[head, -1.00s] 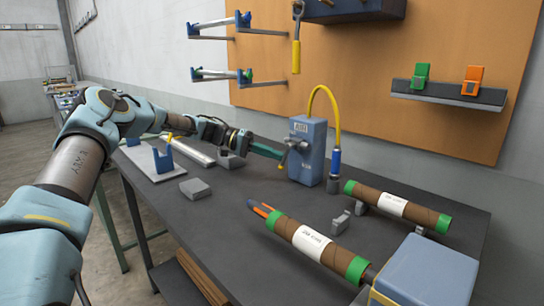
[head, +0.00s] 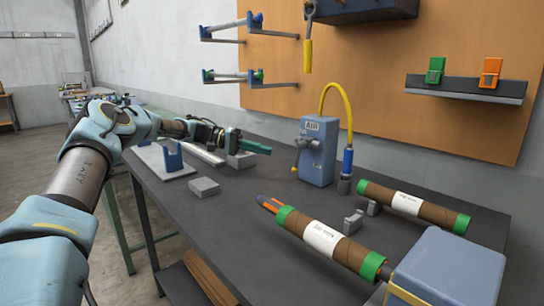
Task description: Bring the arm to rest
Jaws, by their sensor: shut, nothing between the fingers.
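My gripper (head: 266,149) is at the end of my arm, above the far part of the dark workbench (head: 240,228). The arm comes in from the left side of the head view. The fingers look closed, with nothing held between them. They point to the right, toward the blue-grey air box (head: 318,150), with a gap between. A grey block (head: 241,160) sits on the bench just below the gripper.
Two brown rolls with green ends lie on the right, a near one (head: 322,240) and a far one (head: 412,206). A grey block (head: 204,187) and a blue stand (head: 172,158) are at left. A blue-grey box (head: 450,265) is front right. Mid-bench is mostly clear.

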